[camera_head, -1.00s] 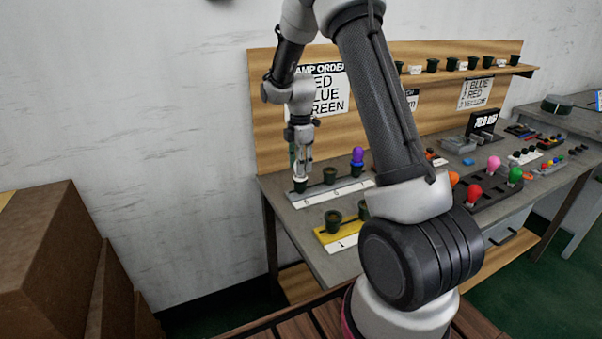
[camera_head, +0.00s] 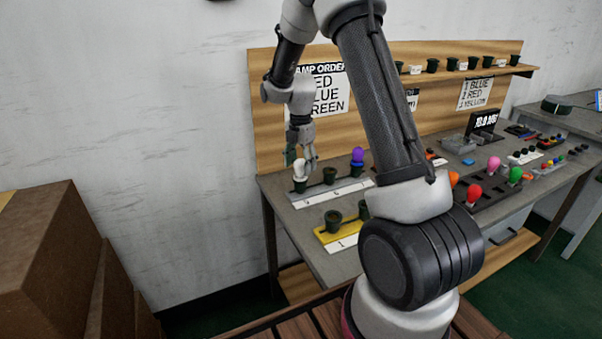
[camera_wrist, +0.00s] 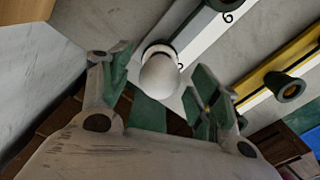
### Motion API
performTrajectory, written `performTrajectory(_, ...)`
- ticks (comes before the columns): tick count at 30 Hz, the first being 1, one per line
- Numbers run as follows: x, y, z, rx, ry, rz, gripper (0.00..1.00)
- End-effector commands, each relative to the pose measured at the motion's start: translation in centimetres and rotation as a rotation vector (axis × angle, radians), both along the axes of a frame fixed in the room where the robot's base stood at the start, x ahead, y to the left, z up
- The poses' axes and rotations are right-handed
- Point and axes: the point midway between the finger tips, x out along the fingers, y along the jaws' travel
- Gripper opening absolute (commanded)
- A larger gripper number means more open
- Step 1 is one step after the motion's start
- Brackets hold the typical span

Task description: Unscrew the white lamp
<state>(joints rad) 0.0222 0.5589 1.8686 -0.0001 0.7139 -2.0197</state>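The white lamp (camera_head: 300,169) stands upright in the leftmost socket (camera_head: 299,186) of the white strip (camera_head: 344,190) on the workbench. It also shows in the wrist view (camera_wrist: 160,76), bulb toward the camera. My gripper (camera_head: 309,165) is beside and slightly above the lamp in the head view. In the wrist view my gripper (camera_wrist: 168,88) is open, with green-padded fingers spread left and right of the lamp. A clear gap shows beside the lamp on each side, and nothing is held. A purple lamp (camera_head: 357,155) sits in another socket of the same strip.
A yellow strip (camera_head: 328,239) with dark sockets lies in front of the white strip. A rack with red (camera_head: 474,192), orange, pink and green lamps is to the right. A wooden back panel (camera_head: 262,125) stands behind. Brown boxes (camera_head: 45,260) stand at the left.

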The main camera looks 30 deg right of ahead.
Motion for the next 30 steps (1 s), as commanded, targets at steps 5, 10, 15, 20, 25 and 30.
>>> performTrajectory(5, -0.01, 0.0, -0.01, 0.0, 0.0, -0.001, 0.62)
performTrajectory(10, -0.01, 0.0, -0.01, 0.0, 0.0, -0.003, 0.62)
performTrajectory(15, 0.0, 0.0, -0.01, 0.0, 0.0, -0.178, 0.62)
performTrajectory(20, 0.0, 0.0, -0.01, 0.0, 0.0, -0.372, 0.62)
performTrajectory(25, 0.0, 0.0, -0.01, 0.0, 0.0, -0.519, 0.62)
performTrajectory(30, 0.0, 0.0, 0.0, 0.0, 0.0, -0.749, 0.62)
